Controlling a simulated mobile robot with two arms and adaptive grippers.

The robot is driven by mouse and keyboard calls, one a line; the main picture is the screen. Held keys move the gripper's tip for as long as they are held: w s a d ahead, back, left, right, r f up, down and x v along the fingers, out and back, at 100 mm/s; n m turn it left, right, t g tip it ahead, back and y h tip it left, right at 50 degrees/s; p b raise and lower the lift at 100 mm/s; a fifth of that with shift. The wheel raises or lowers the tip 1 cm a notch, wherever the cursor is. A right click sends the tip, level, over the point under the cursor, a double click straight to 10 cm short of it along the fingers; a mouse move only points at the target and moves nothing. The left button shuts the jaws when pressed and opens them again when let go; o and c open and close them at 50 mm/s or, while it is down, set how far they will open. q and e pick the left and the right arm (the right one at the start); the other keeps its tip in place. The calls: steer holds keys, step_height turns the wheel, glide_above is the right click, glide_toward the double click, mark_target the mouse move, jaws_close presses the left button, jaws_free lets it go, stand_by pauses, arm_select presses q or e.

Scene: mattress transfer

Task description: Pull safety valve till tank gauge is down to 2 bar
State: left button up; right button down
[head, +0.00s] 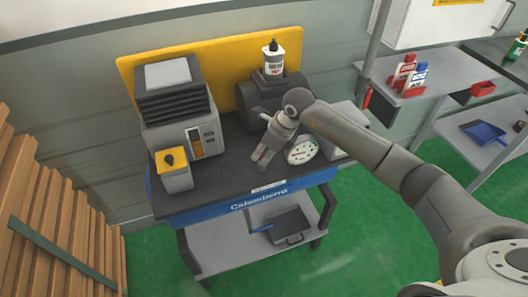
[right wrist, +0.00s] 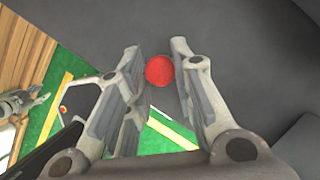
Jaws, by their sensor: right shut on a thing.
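The pressure gauge (head: 301,150) is a white round dial on the dark bench top in the head view. Its needle reading is too small to make out. A dark rounded tank (head: 258,97) stands behind it, partly covered by my arm. My right gripper (head: 262,161) points down just left of the gauge. In the right wrist view, my right gripper (right wrist: 157,62) has a red round knob (right wrist: 159,71), apparently the safety valve, held between its fingers. The valve is hidden in the head view. A grey claw-like part, apparently my left gripper (right wrist: 38,98), shows small at the left edge.
A grey vented machine (head: 180,105) and a small yellow-topped box (head: 174,170) stand left on the bench. A white bottle (head: 273,62) is on the tank. A shelf (head: 405,88) with bottles stands right. Wooden slats (head: 45,205) are at left.

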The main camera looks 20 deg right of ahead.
steer(key=shift+r, duration=0.8)
steer(key=c, duration=1.2)
jaws_free()
steer(key=shift+c, duration=0.2)
steer(key=v, duration=1.2)
